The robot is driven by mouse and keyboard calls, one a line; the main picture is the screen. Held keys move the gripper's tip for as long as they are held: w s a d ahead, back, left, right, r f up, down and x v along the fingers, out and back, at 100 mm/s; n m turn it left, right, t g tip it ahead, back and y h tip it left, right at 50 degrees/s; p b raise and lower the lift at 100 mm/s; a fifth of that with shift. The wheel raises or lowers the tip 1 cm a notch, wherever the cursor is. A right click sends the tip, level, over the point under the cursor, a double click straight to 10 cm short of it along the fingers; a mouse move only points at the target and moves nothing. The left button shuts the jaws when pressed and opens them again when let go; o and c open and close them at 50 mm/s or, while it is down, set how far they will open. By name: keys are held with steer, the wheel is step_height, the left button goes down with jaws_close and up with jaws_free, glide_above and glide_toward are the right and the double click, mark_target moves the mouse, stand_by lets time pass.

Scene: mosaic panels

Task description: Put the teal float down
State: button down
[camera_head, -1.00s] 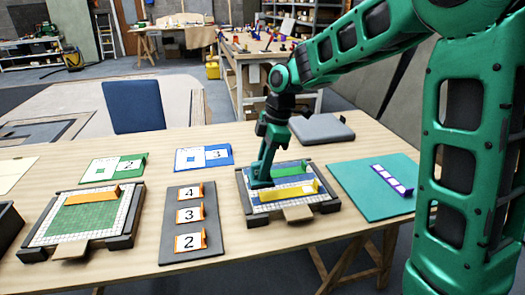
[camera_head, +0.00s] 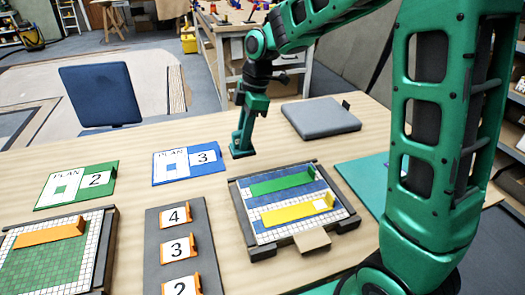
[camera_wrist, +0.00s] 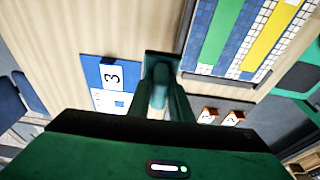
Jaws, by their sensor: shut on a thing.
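My gripper (camera_head: 244,132) is low over the bare table (camera_head: 215,215), between the blue plan card and the mosaic panel. It is shut on the teal float (camera_head: 242,153). In the wrist view, the float's dark teal plate (camera_wrist: 152,56) shows beyond my fingers (camera_wrist: 161,92), and its grip sits between them. The float looks flat and close to the table. I cannot tell whether it touches. The mosaic panel (camera_head: 238,196) carries blue tiles, a green strip (camera_head: 283,183) and a yellow strip (camera_head: 298,210).
The blue plan card (camera_head: 188,162) with number 3 lies left of the float. A grey slab (camera_head: 320,118) lies to the right, behind the panel. A dark tray of number cards (camera_head: 155,246) and a second panel (camera_head: 102,245) are front left. A teal mat (camera_head: 362,175) lies right.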

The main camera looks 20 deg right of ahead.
steer(key=w+d+f, duration=0.2)
steer(key=d, duration=0.1)
steer(key=w+d+f, duration=0.2)
steer(key=d, duration=0.1)
steer(key=w+d+f, duration=0.2)
steer(key=d, duration=0.1)
steer(key=shift+w+f, duration=0.15)
steer(key=shift+f, duration=0.05)
steer(key=shift+d+x, duration=0.25)
steer(key=shift+x, duration=0.75)
steer(key=shift+d+x, duration=0.25)
steer(key=shift+x, duration=0.75)
steer(key=shift+f, duration=0.2)
steer(key=c, duration=1.6)
jaws_free()
